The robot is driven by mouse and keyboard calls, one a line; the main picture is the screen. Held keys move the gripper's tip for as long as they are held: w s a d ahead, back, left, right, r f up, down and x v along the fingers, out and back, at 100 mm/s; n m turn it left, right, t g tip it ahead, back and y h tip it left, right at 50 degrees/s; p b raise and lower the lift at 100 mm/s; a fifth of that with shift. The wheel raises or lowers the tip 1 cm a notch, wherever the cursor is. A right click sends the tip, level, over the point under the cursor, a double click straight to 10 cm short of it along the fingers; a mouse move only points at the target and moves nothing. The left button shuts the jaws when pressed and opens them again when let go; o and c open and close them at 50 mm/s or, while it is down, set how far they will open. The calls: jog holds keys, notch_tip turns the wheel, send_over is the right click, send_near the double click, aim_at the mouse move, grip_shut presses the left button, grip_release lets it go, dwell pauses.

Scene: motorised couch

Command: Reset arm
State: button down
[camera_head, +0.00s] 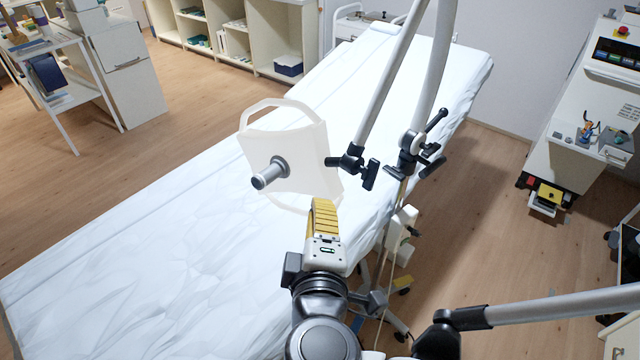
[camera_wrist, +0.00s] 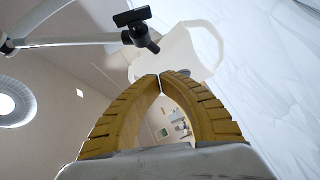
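My gripper (camera_head: 325,207) with its yellow ribbed fingers is above the near right edge of the white-covered couch (camera_head: 150,235). In the wrist view its two fingers (camera_wrist: 161,77) bow outward and meet at the tips, with nothing visible between them. A whitish panel with loop handles (camera_head: 300,150) and a grey cylindrical knob (camera_head: 270,173) is just beyond the fingertips. The panel also shows behind the fingertips in the wrist view (camera_wrist: 180,50). I cannot tell whether the fingertips touch it.
Jointed pale poles with black clamps (camera_head: 410,150) stand close to the right of my gripper. A white machine (camera_head: 590,120) is at the right. Shelves (camera_head: 240,40) stand at the back, a side table (camera_head: 60,75) at back left. Wooden floor (camera_head: 480,220) is clear between couch and machine.

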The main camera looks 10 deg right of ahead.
jog(key=s+d+f+m+g+y, duration=0.1)
jog(key=d+f+m+g, duration=0.1)
jog(key=d+m+g, duration=0.2)
jog(key=s+d+f+m+g+y, duration=0.1)
jog(key=d+m+g, duration=0.3)
jog(key=d+m, duration=0.6)
jog(key=shift+s+d+f, duration=0.15)
jog(key=shift+s+f, duration=0.1)
jog(key=shift+f, duration=0.3)
dwell(1.3)
